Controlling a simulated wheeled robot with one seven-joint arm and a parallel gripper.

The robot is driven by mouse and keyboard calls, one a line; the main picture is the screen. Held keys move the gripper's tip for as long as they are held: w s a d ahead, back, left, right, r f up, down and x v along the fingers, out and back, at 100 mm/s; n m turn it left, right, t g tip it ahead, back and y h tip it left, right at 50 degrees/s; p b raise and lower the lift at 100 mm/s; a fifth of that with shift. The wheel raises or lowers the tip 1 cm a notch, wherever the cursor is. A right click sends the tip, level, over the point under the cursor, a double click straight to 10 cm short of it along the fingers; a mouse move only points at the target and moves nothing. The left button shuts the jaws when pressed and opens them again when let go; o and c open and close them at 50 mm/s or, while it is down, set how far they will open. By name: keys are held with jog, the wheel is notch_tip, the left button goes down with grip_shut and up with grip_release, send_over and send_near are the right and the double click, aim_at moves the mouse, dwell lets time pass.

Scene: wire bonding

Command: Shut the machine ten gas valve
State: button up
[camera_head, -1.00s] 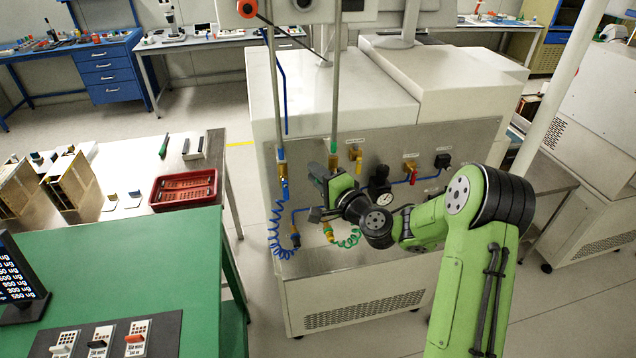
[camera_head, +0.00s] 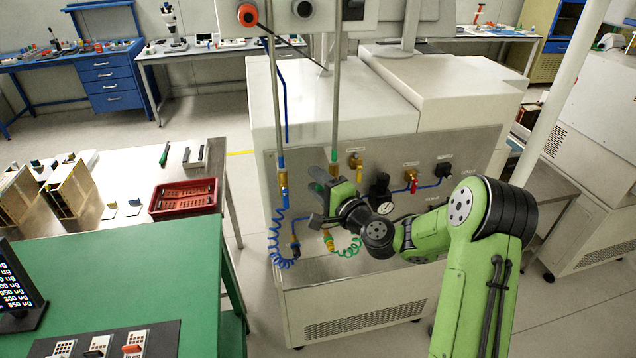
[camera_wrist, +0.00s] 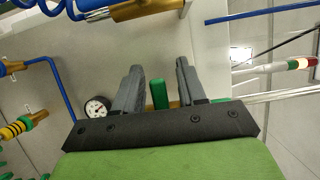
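The machine's grey valve panel (camera_head: 375,235) carries several brass valves and pipes. A brass fitting (camera_head: 334,169) sits at the foot of the green-ended pipe, just above my gripper (camera_head: 314,189). In the wrist view, a green handle-like piece (camera_wrist: 159,95) stands between the two grey fingers of my gripper (camera_wrist: 157,78), with a visible gap on either side. The fingers are apart. I cannot tell whether either touches the piece. A red-handled valve (camera_head: 413,185) is farther right on the panel. Labels are too small to read, and my wrist hides part of the panel.
A pressure gauge (camera_head: 385,208) is right of my wrist and also shows in the wrist view (camera_wrist: 97,107). A coiled blue hose (camera_head: 280,245) and a coiled green hose (camera_head: 348,249) hang close by. A green table (camera_head: 150,265) stands left, with floor between it and the machine.

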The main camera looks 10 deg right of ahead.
jog(key=b+v, duration=0.7)
jog(key=v, duration=0.8)
jog(key=shift+s, duration=0.4)
jog(key=shift+d, duration=0.15)
